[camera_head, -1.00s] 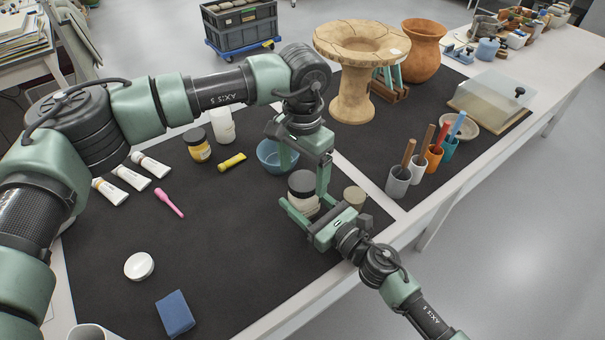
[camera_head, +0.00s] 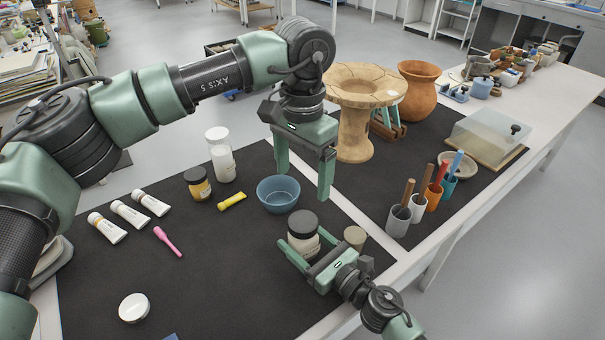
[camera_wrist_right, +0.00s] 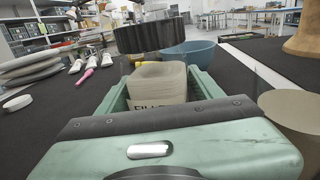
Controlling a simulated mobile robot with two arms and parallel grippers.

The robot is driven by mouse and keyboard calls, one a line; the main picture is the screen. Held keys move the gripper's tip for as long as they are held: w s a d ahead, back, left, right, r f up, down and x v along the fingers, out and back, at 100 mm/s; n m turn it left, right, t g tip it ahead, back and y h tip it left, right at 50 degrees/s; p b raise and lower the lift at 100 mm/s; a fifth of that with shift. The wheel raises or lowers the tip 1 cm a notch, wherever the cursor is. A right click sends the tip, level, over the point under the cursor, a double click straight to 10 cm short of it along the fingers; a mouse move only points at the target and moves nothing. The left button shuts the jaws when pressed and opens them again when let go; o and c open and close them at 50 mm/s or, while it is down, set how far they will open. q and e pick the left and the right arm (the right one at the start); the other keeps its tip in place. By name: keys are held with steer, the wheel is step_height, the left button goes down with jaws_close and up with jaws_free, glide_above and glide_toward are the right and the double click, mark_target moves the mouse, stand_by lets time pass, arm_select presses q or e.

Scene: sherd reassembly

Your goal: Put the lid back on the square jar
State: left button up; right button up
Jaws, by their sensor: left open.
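The square jar (camera_head: 303,242) is pale and translucent and stands on the dark mat near its front edge. A dark round lid (camera_head: 303,222) is on top of it. In the right wrist view the lid (camera_wrist_right: 150,37) is over the jar (camera_wrist_right: 158,82), slightly left of its middle; I cannot tell if it is fully seated. My right gripper (camera_head: 305,250) has a finger on each side of the jar's body, and both seem to touch it. My left gripper (camera_head: 304,185) is open and empty, fingers pointing down, above the lid and clear of it.
A blue bowl (camera_head: 278,195) is behind the jar. A beige cylinder (camera_head: 354,238) stands close to its right. Tool cups (camera_head: 398,220) and a large clay stand (camera_head: 355,130) are farther right. A white lid (camera_head: 134,307) lies front left; the mat between is clear.

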mark_target(313, 250)
steer(key=shift+o, duration=0.8)
steer(key=b+v, duration=0.1)
steer(key=v, duration=0.5)
steer(key=shift+s+d+f, duration=0.15)
steer(key=shift+s+d, duration=0.1)
steer(key=shift+s, duration=0.05)
steer(key=shift+s+d, duration=0.35)
